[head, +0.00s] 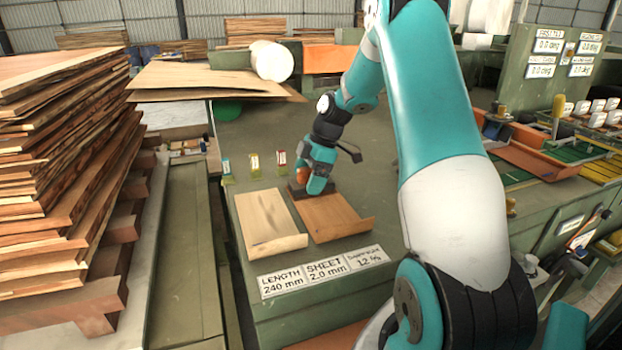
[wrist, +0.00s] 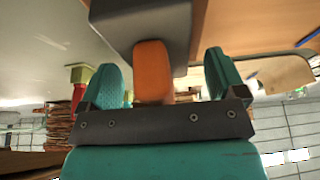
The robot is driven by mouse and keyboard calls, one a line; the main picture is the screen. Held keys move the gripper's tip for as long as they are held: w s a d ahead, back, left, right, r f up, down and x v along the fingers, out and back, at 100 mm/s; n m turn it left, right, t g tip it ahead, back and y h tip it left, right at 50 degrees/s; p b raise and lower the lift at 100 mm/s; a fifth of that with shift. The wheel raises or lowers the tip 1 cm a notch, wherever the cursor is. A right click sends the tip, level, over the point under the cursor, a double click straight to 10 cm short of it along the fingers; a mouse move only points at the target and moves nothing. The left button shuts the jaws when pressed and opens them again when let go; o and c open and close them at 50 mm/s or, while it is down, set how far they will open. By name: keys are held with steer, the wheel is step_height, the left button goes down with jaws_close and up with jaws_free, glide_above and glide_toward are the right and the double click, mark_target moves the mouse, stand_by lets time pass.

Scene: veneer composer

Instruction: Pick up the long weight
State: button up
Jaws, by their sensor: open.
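The long weight is a dark grey block with an orange handle (wrist: 153,72). In the wrist view its block (wrist: 138,22) fills the top middle. In the head view the block (head: 296,189) shows as a dark edge at the back of the brown sheet, partly hidden by my gripper. My gripper (wrist: 163,75) is open. Its two teal fingers stand on either side of the orange handle, with a gap visible on both sides. In the head view my gripper (head: 312,180) is low over the weight.
A pale veneer sheet (head: 268,220) and a reddish-brown sheet (head: 334,215) with curled front edges lie on the green bench. Several small coloured-topped pieces (head: 254,165) stand left of my gripper. A label board (head: 322,268) is at the front. A tall veneer stack (head: 60,170) stands left.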

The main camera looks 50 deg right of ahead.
jaws_close()
steer(key=shift+r, duration=0.1)
